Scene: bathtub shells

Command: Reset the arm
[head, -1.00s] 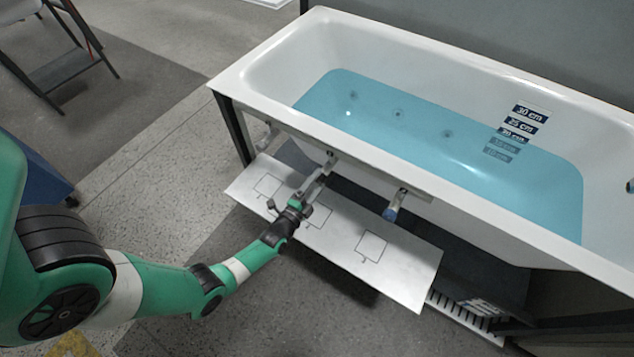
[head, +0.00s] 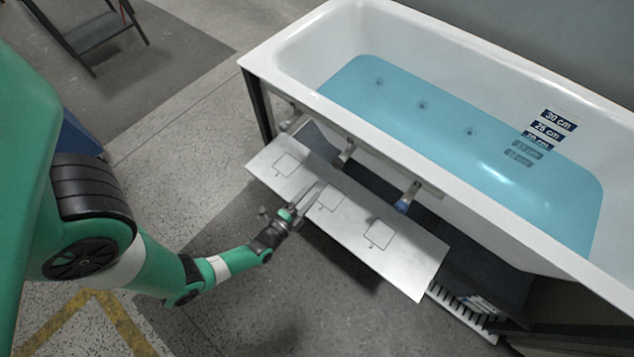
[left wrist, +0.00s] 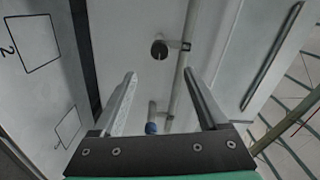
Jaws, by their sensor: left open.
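My left arm reaches in from the left in the head view. Its gripper (head: 316,187) is over the white panel (head: 412,268) in front of the tub, with nothing between its fingers. In the left wrist view the two fingers (left wrist: 159,74) stand apart, with a pipe and fittings beyond them. The gripper looks clear of the middle fitting (head: 345,153) under the tub rim. My right gripper is not in view.
The white bathtub (head: 405,143) with blue water (head: 440,125) stands behind the panel. Numbered squares mark the panel, as the left wrist view shows (left wrist: 30,45). The floor in front is open.

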